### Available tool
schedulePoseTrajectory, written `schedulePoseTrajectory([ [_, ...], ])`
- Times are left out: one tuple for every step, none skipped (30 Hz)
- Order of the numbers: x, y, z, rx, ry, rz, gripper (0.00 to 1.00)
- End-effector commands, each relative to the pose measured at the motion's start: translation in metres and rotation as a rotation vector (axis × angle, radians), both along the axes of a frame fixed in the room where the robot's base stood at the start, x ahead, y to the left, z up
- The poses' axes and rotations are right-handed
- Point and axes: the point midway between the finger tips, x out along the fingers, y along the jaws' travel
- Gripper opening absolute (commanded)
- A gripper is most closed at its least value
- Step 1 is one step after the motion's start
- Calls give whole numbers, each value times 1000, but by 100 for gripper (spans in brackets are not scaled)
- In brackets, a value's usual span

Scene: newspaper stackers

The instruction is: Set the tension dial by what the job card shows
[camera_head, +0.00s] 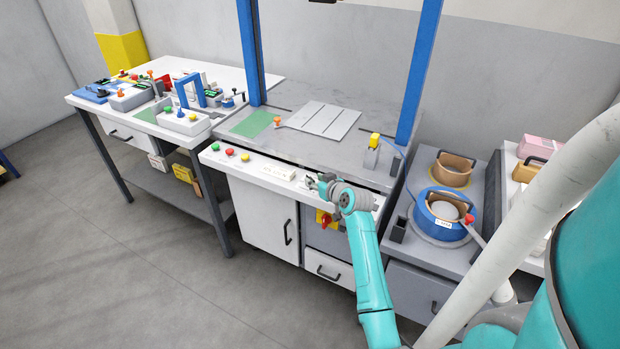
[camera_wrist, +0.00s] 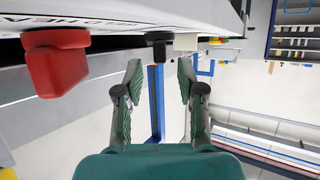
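My gripper (camera_head: 322,183) is at the white control strip along the front of the middle bench in the head view. In the wrist view my gripper (camera_wrist: 159,78) is open, with its two fingers apart and nothing between them. A small black knob (camera_wrist: 157,42) sticks out from the panel just beyond the fingertips, roughly in line with the gap. It may be the tension dial, but I cannot read its setting. A larger red knob (camera_wrist: 55,65) is to the left, and a pale block (camera_wrist: 186,41) sits right of the black knob. I cannot make out the job card.
A red and yellow switch (camera_head: 326,219) is below my gripper. A blue strap reel (camera_head: 440,215) stands right. The floor (camera_head: 160,270) in front is clear.

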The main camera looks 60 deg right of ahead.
Motion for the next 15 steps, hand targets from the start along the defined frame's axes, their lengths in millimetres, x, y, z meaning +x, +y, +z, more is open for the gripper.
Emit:
schedulePoseTrajectory([
  [8, -3, -3, 2, 1, 2, 39],
  [11, -5, -5, 0, 0, 1, 39],
  [16, -8, -7, 0, 1, 1, 39],
  [19, -10, -8, 1, 1, 1, 39],
  [21, -11, -10, 1, 2, 1, 39],
  [25, -13, -11, 1, 1, 1, 39],
  [27, -14, -12, 0, 0, 0, 39],
  [29, -15, -13, 0, 0, 0, 39],
  [31, -16, -14, 1, 1, 1, 39],
  [32, -17, -15, 1, 1, 1, 39],
  [33, -17, -15, 1, 1, 1, 39],
  [33, -18, -16, 1, 1, 1, 39],
  [34, -18, -16, 1, 1, 1, 39],
  [34, -18, -16, 1, 1, 1, 39],
  [34, -18, -17, 1, 1, 1, 39],
])
